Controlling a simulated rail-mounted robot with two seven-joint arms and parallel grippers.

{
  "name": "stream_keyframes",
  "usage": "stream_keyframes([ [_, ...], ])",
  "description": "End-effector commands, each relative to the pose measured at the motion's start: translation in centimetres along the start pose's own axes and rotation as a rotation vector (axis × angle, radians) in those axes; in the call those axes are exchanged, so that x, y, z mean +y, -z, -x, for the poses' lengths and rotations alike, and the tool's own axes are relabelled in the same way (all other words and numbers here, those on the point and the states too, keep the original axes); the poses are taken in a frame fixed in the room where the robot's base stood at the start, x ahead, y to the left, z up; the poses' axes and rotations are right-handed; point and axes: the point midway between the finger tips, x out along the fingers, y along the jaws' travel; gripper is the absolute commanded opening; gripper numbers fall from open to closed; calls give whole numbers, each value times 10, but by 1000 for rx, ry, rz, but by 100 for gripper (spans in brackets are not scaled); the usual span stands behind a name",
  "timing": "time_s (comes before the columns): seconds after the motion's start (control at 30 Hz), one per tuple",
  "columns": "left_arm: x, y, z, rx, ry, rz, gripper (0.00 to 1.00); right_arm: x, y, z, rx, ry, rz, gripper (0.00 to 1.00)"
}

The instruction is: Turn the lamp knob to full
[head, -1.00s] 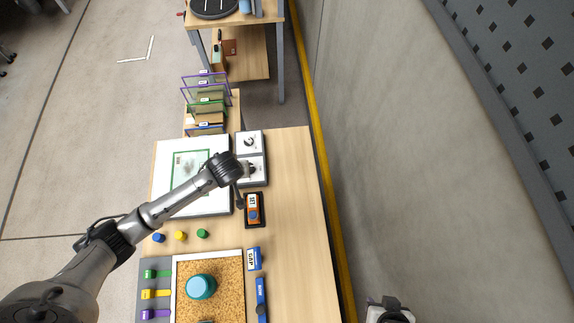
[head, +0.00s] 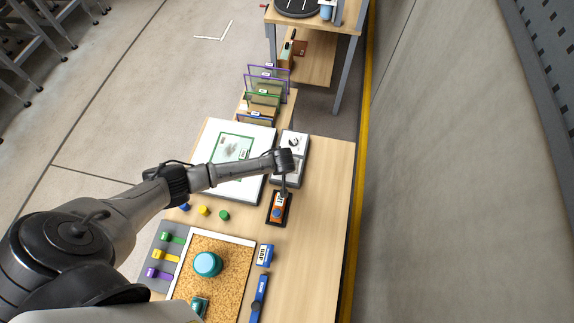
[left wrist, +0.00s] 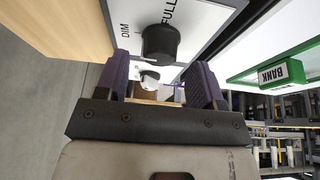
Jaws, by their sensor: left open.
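A black knob (left wrist: 160,42) stands on a white panel (left wrist: 195,15) marked DIM and FULL in the left wrist view. My left gripper (left wrist: 162,70) is open, its two purple-padded fingers on either side of the view with the knob just ahead between their tips. I cannot tell whether they touch it, and the knob's pointer is hidden. In the head view my left gripper (head: 284,188) hangs over the near white control box (head: 276,176), partly covering it. My right gripper is not in view.
A white board with a green frame (head: 216,185) lies to the left. A cork tray (head: 228,278) holds a teal cup (head: 208,264). The table's right side is clear.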

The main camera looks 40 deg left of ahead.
Motion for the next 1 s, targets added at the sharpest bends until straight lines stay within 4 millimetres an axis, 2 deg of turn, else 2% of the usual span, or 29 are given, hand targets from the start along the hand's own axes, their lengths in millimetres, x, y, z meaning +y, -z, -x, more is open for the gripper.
stream_keyframes([
  [0.1,0,0,-11,0,0,0,62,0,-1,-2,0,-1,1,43],
  [0.27,0,0,-19,-1,0,0,62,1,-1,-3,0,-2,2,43],
  [0.67,0,0,-22,0,-1,-1,62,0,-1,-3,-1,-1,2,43],
  [1.0,0,0,-22,0,0,-1,30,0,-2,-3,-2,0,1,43],
])
